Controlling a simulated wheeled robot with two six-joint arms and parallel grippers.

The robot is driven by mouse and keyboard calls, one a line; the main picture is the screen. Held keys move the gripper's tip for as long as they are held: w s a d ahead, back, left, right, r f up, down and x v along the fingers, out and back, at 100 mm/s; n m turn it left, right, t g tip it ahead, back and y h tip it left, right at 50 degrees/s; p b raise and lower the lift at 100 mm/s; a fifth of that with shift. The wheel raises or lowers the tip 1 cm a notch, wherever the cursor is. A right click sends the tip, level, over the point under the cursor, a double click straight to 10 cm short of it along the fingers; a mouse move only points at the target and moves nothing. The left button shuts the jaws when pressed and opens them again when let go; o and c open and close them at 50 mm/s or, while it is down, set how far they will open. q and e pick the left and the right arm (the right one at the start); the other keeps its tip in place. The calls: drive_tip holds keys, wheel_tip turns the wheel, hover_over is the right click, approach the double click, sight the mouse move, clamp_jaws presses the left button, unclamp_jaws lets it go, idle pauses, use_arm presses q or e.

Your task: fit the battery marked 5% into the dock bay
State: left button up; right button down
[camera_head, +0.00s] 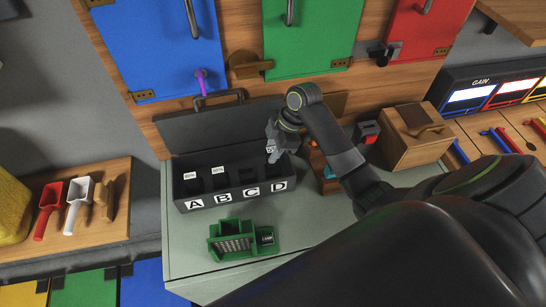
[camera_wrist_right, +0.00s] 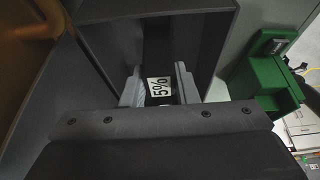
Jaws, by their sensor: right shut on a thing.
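The battery marked 5% (camera_wrist_right: 159,87) sits between the fingers of my right gripper (camera_wrist_right: 159,82) in the wrist view, its white label facing the camera. In the head view my right gripper (camera_head: 274,155) is at compartment D of the black lettered case (camera_head: 235,197). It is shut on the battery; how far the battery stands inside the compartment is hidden. The green dock (camera_head: 232,244) stands on the bench in front of the case, and its edge also shows in the right wrist view (camera_wrist_right: 262,80). My left gripper is not in view.
White-labelled batteries stand in compartment A (camera_head: 190,176) and compartment B (camera_head: 218,170). The case's raised lid (camera_head: 205,125) stands behind. A wooden box (camera_head: 412,140) is at the right. The grey bench (camera_head: 310,222) is clear right of the dock.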

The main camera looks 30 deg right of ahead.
wheel_tip(320, 180, down, 4)
drive_tip(key=shift+f+p, duration=0.25)
drive_tip(key=shift+p, duration=0.05)
drive_tip(key=shift+f, duration=0.1)
drive_tip(key=shift+f, duration=0.1)
drive_tip(key=c, duration=1.1)
unclamp_jaws()
drive_tip(key=b+v, duration=0.2)
drive_tip(key=v, duration=1)
drive_tip(key=shift+w, duration=0.1)
